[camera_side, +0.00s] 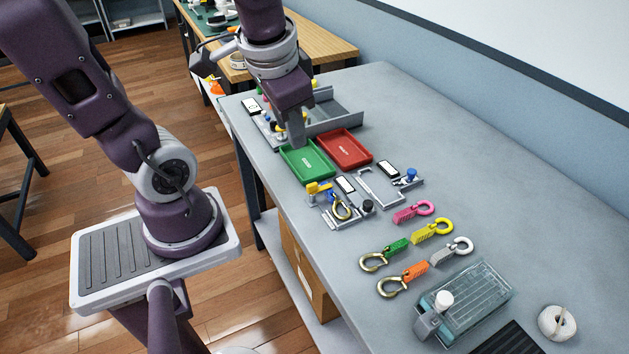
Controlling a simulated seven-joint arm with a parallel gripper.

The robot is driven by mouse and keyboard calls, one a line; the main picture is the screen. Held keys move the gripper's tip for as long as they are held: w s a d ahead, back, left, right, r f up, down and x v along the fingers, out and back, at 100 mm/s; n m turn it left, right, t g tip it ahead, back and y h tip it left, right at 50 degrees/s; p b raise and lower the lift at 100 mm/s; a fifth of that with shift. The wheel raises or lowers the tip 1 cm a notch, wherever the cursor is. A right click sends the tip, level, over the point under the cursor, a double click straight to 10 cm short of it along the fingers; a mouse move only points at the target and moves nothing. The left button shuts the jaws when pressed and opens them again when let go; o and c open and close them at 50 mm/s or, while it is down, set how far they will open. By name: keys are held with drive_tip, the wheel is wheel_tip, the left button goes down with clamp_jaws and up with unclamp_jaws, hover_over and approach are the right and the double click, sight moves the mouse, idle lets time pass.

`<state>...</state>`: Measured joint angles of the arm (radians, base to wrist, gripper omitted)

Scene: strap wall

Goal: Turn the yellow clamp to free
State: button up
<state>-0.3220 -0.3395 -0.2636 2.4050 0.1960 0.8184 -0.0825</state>
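My gripper (296,138) points down at the far end of the grey bench, just behind the green tray and in front of the grey rack (345,105). Its fingers overlap in this view, so I cannot tell whether they are open or shut, or whether they touch anything. Small yellow parts (279,128) show beside the gripper at the rack, partly hidden by it. Another yellow clamp-like part (318,187) stands on a small metal fixture nearer the camera, beside a white label. I cannot tell which yellow part is the task's clamp, nor how either is turned.
A green tray (290,164) and a red tray (369,152) lie empty near the gripper. Several coloured strap hooks (432,231) lie mid-bench. A clear lidded box (480,297) and a white roll (557,322) are at the near end. The bench's right side is clear.

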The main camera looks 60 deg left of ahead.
drive_tip(key=w+a+f+g, duration=0.3)
drive_tip(key=w+a+f, duration=0.15)
drive_tip(key=f, duration=0.25)
drive_tip(key=h, duration=0.3)
hover_over(312, 184)
wheel_tip(312, 184, down, 6)
drive_tip(key=shift+r, duration=0.25)
wheel_tip(312, 184, down, 7)
drive_tip(key=shift+f, duration=0.15)
drive_tip(key=shift+c, duration=0.2)
clamp_jaws()
